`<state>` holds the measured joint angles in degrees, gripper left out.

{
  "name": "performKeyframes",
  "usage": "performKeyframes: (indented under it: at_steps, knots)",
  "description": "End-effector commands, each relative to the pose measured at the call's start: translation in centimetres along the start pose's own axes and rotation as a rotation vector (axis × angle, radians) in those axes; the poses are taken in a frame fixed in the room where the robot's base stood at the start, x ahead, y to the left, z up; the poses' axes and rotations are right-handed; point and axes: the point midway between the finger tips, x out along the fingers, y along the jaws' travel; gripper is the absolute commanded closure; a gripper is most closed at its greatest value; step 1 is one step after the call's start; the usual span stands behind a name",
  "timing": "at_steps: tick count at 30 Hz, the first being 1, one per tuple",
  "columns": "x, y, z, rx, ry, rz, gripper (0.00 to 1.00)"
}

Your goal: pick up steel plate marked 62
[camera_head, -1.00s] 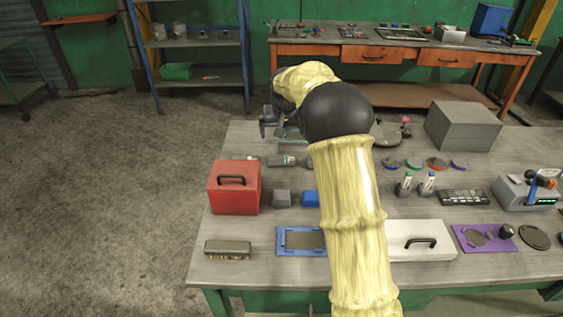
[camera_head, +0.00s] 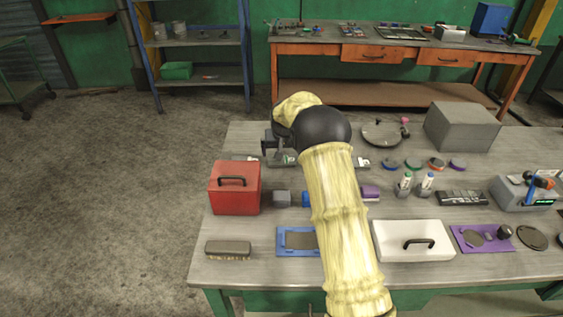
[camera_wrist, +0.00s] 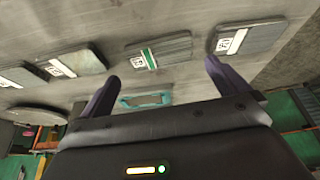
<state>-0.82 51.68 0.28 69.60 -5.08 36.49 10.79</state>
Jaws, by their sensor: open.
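Several grey steel plates with white labels lie in a row on the table in the wrist view. One plate (camera_wrist: 175,48) with a green and white label is ahead of the gap between my fingers. Another plate (camera_wrist: 252,37) is at the right, and two more, a plate (camera_wrist: 85,62) and a plate (camera_wrist: 15,76), are at the left. The labels are tilted and too small to read surely, so I cannot tell which is marked 62. My gripper (camera_wrist: 161,68) is open and empty above the table. In the head view my gripper (camera_head: 268,146) is over the row's left part; my arm hides some plates.
A teal frame (camera_wrist: 145,100) and a round pan (camera_head: 380,134) lie behind the row. A grey box (camera_head: 462,128) is at the back right.

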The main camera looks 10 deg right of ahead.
Motion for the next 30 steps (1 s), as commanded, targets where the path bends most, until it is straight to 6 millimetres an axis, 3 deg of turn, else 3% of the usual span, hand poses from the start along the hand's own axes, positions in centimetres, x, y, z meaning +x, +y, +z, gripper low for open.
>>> performKeyframes:
  at_steps: [5,15,30]
  knots:
    - [0.9,0.0,0.1,0.000,-0.002,0.000,0.00]
    - [5.0,0.0,0.2,0.000,0.000,-0.001,0.00]
    - [5.2,-0.1,0.2,0.000,0.000,-0.001,0.00]
